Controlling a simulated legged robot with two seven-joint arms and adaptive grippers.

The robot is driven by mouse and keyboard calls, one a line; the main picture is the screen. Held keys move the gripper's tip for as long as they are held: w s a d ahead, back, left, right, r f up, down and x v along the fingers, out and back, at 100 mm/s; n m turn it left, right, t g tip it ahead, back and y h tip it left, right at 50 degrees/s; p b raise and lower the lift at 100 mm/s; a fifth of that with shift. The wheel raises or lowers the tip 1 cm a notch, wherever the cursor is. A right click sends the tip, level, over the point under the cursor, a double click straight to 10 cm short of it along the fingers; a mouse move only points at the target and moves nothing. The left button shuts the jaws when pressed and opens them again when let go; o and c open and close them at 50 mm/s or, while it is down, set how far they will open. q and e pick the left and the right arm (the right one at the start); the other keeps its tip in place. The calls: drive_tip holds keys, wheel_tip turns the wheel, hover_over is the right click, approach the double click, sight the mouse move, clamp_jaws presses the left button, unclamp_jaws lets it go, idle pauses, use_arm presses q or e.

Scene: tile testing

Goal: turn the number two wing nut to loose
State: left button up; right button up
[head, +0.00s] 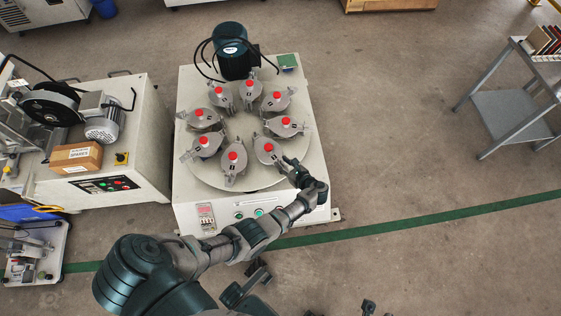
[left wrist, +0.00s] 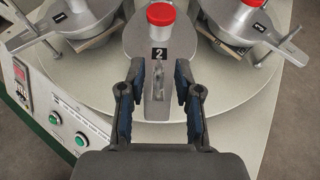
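The number two holder is a grey metal fixture with a red cap (left wrist: 160,14) and a black "2" label (left wrist: 159,54). A narrow upright grey piece, seemingly its wing nut (left wrist: 157,82), stands in front of the label. My left gripper (left wrist: 158,90) is open, one finger on each side of that piece, with gaps visible on both sides. In the head view the number two holder (head: 266,150) is at the front right of the round plate, and my left gripper (head: 292,168) reaches it from the front right. Dark parts at the bottom edge are too cut off to show my right gripper's state.
Several similar red-capped holders ring the round plate (head: 240,187) on the white machine (head: 187,205). Holders one (left wrist: 68,22) and three (left wrist: 243,22) flank number two. A bench with a motor and brown box (head: 76,157) stands left.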

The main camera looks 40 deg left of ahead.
use_arm(q)
drive_tip(key=v, duration=0.9)
drive_tip(key=shift+d, duration=0.4)
drive_tip(key=shift+f, duration=0.1)
